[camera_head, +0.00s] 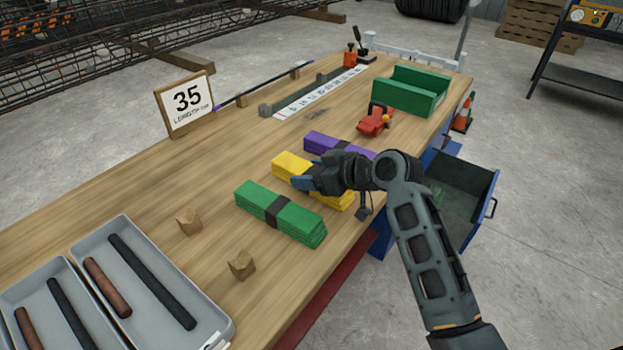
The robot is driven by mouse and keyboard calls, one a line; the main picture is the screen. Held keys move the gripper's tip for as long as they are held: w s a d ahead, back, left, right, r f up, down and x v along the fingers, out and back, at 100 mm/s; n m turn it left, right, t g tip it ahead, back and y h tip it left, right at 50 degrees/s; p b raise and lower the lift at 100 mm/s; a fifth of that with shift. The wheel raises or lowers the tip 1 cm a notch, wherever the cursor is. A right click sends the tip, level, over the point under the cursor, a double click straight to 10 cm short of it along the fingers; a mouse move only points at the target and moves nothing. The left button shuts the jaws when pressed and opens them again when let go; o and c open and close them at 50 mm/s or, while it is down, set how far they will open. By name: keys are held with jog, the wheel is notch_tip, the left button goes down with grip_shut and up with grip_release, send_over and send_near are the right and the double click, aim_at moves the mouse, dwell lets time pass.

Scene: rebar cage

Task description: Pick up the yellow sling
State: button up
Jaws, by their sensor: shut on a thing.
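The yellow sling (291,165) is a folded yellow bundle on the wooden table, between a green sling (262,203) and a purple sling (321,144). My gripper (308,182) is over the middle of the yellow sling and shut on it. My gripper and wrist hide the sling's middle part; its left end and its lower right edge show. I cannot tell whether the sling is lifted off the table.
Wooden blocks (190,221) and grey trays with rods (147,285) are at the lower left. A sign reading 35 (187,102) stands at the back left. A red tool (375,121) and a green bin (411,89) are beyond the purple sling. An open blue drawer (462,200) is at right.

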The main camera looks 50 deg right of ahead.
aim_at(311, 172)
jog(key=c, duration=0.4)
jog(key=shift+r, duration=0.1)
grip_shut()
jog(key=shift+r, duration=0.1)
jog(key=shift+r, duration=0.25)
notch_tip(311, 172, up, 4)
jog(key=shift+f, duration=0.15)
jog(key=w+d+r, duration=0.1)
jog(key=d+r, duration=0.2)
jog(key=d, duration=0.2)
jog(key=w+d+r+b, duration=0.1)
jog(key=w+d+r, duration=0.1)
jog(key=d, duration=0.4)
jog(key=shift+d+r, duration=0.15)
jog(key=shift+r, duration=0.65)
